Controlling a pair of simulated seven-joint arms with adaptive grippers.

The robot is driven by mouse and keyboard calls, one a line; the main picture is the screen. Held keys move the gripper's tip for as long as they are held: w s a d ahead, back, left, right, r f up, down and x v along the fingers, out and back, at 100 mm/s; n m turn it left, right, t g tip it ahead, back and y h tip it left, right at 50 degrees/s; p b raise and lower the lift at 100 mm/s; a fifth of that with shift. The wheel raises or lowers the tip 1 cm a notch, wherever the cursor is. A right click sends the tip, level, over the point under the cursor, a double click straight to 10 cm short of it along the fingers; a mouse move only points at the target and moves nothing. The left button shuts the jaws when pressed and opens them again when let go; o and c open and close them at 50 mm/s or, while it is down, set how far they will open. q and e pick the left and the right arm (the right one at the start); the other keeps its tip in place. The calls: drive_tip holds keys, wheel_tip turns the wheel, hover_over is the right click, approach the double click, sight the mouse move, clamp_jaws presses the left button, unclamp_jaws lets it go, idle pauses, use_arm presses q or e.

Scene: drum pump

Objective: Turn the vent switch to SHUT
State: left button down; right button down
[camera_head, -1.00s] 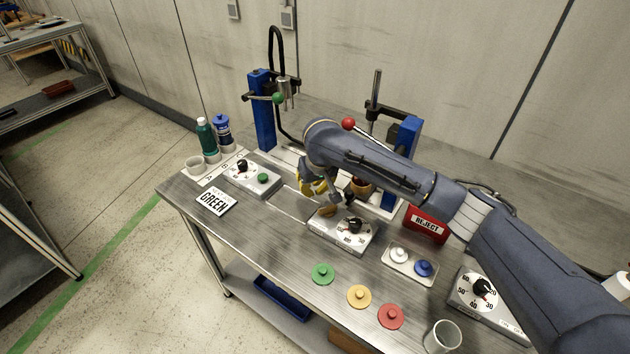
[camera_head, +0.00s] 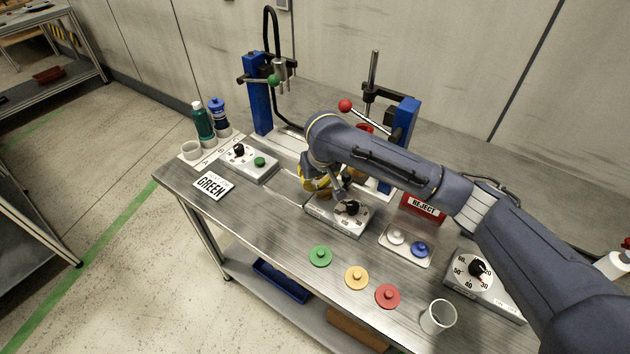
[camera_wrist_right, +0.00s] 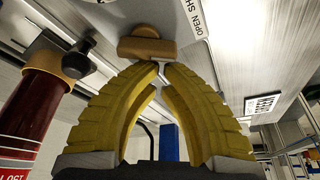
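The vent switch is a tan bar-shaped knob (camera_wrist_right: 147,46) in the right wrist view, beside a label reading OPEN and SH, cut off by the frame. It belongs to the white box (camera_head: 334,222) with a black dial in the head view, where my gripper mostly hides it. My right gripper (camera_head: 321,194) is over the box's left part. In the wrist view its yellow fingers (camera_wrist_right: 160,70) are together at the tips, with the knob just beyond them and nothing seen between. Contact cannot be told. My left gripper is not in view.
A white box with a green button (camera_head: 259,161) is to the left. Green (camera_head: 320,257), yellow (camera_head: 357,278) and red (camera_head: 387,296) discs lie in front. A red REJECT bin (camera_head: 422,207) and a tray (camera_head: 393,258) are to the right. Blue press stands (camera_head: 259,108) are behind.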

drive_tip(key=shift+s+a+n, duration=0.1)
drive_tip(key=shift+s+n, duration=0.1)
drive_tip(key=shift+n, duration=0.5)
